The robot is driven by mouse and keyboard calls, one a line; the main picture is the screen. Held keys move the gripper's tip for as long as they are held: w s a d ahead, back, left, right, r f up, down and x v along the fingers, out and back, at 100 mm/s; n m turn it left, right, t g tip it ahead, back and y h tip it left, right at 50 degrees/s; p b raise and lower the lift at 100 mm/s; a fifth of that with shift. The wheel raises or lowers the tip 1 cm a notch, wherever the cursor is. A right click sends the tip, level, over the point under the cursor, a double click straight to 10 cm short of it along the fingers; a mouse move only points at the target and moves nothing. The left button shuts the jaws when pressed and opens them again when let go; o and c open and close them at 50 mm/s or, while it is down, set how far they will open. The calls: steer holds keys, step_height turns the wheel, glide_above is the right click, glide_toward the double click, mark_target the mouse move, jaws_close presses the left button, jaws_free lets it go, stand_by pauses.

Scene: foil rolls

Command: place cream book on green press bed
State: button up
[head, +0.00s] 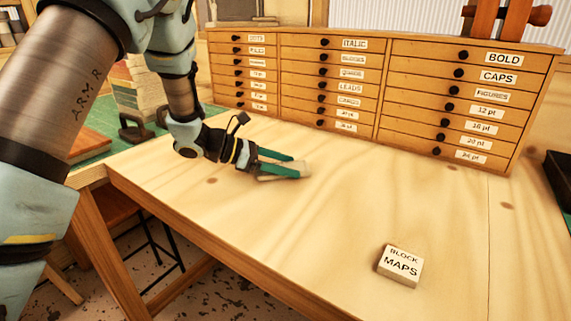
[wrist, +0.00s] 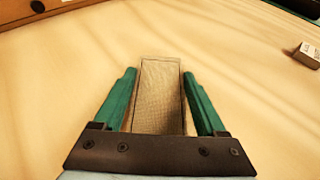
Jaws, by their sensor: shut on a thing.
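My gripper (head: 282,164) is low over the pale wooden table, its green fingers shut on the cream book (head: 290,177). The cream book also shows in the wrist view (wrist: 161,95), lying lengthwise between the two fingers (wrist: 160,98). It is at or just above the tabletop; I cannot tell if it touches. A green surface (head: 98,148) lies at the left behind my arm, partly hidden; I cannot tell whether it is the press bed.
A small block labelled "BLOCK MAPS" (head: 400,265) sits at the front right of the table (head: 330,220). A wide drawer cabinet (head: 335,85) stands along the back. Stacked books (head: 140,88) stand at the left. A dark object (head: 560,178) is at the right edge. The table's middle is clear.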

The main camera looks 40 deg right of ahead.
steer(key=shift+f, duration=0.1)
steer(key=o, duration=1)
steer(key=shift+c, duration=0.2)
steer(key=o, duration=0.4)
